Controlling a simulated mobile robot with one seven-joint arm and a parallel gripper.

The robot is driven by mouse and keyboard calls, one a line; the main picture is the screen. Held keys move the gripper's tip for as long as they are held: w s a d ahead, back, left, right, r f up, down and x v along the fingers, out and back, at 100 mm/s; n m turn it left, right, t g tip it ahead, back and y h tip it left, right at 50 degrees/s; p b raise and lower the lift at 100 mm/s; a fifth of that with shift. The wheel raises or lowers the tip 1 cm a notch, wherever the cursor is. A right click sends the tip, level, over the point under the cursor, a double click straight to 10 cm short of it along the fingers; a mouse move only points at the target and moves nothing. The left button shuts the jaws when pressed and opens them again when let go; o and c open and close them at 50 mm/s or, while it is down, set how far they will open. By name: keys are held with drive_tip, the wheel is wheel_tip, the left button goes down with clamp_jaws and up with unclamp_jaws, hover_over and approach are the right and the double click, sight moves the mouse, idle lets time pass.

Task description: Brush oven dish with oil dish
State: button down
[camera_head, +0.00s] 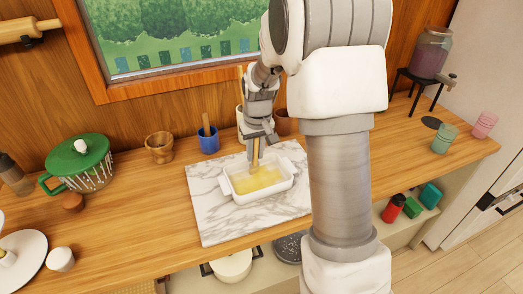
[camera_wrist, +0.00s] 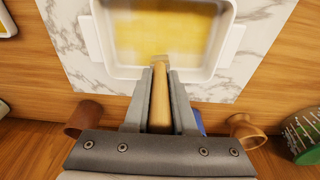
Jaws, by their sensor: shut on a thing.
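A white rectangular oven dish (camera_head: 234,189) with end handles sits on a marble board in the head view. Its floor is covered with a yellow layer, which also shows in the wrist view (camera_wrist: 165,35). My gripper (camera_head: 257,140) is over the dish, shut on a brush with a wooden handle (camera_wrist: 161,97). The brush points down into the dish, its lower end at or just above the yellow layer; I cannot tell whether it touches. A blue cup (camera_head: 208,143) with a wooden handle standing in it is behind the board. I cannot tell which vessel is the oil dish.
The marble board (camera_head: 215,225) lies on the wooden counter (camera_head: 130,215). A green-lidded pot (camera_head: 82,165) and a wooden cup (camera_head: 159,147) stand to the left. Pink and green cups (camera_head: 444,138) and a drink dispenser (camera_head: 432,52) stand at the right. The counter left of the board is mostly clear.

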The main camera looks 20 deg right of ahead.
drive_tip(key=shift+s+a, duration=0.15)
drive_tip(key=shift+a, duration=3.15)
drive_tip(key=shift+r, duration=0.1)
wheel_tip(320, 180, up, 8)
drive_tip(key=p, duration=0.5)
drive_tip(key=shift+p, duration=0.35)
